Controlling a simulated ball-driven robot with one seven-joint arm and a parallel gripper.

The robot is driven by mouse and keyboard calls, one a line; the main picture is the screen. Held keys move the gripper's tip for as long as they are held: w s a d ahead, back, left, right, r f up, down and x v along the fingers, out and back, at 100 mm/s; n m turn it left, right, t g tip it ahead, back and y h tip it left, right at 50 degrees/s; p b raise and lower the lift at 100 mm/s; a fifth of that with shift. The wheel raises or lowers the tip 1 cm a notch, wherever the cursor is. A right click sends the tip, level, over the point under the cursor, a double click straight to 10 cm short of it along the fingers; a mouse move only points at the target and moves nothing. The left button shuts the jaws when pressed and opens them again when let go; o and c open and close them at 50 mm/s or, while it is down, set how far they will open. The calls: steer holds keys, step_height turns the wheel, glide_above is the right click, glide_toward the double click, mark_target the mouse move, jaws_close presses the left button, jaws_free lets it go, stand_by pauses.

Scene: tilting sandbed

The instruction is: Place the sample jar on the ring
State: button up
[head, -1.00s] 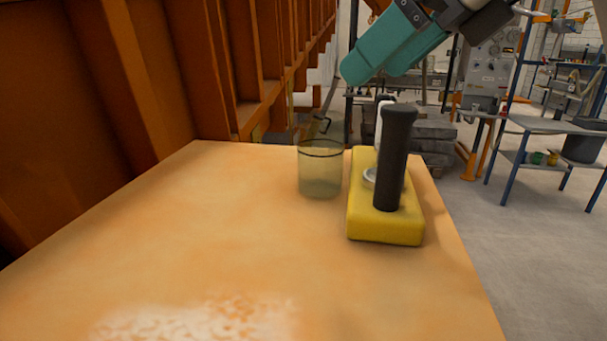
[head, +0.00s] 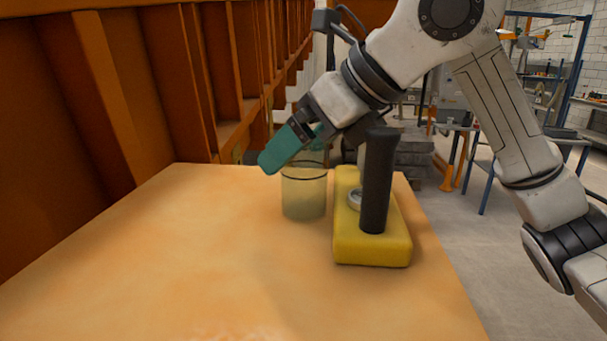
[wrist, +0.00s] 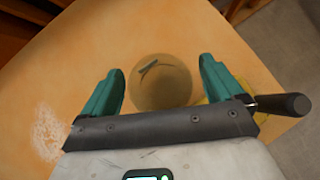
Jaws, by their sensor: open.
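The sample jar (head: 303,198) is a translucent yellowish cylinder with a dark rim, standing upright on the orange sand-coloured bed. A small pale ring (head: 354,200) lies on the yellow block (head: 371,250) just right of the jar, partly hidden by the block's black post. My gripper (head: 294,152) is open with teal fingers, tilted down above the jar's rim. In the wrist view the jar (wrist: 160,84) appears between the two open fingers, with a gap on each side. The ring is not visible there.
The thick black post (head: 377,180) rises from the yellow block close to my gripper; it also shows in the wrist view (wrist: 285,104). An orange ribbed wall (head: 110,90) runs along the left. The bed's left and front area (head: 150,260) is clear.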

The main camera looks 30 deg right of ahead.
steer(key=shift+w+a+f, duration=0.2)
steer(key=shift+w+f, duration=0.15)
steer(key=shift+f, duration=0.1)
steer(key=shift+c, duration=0.4)
steer(key=c, duration=1.1)
steer(key=shift+r, duration=0.1)
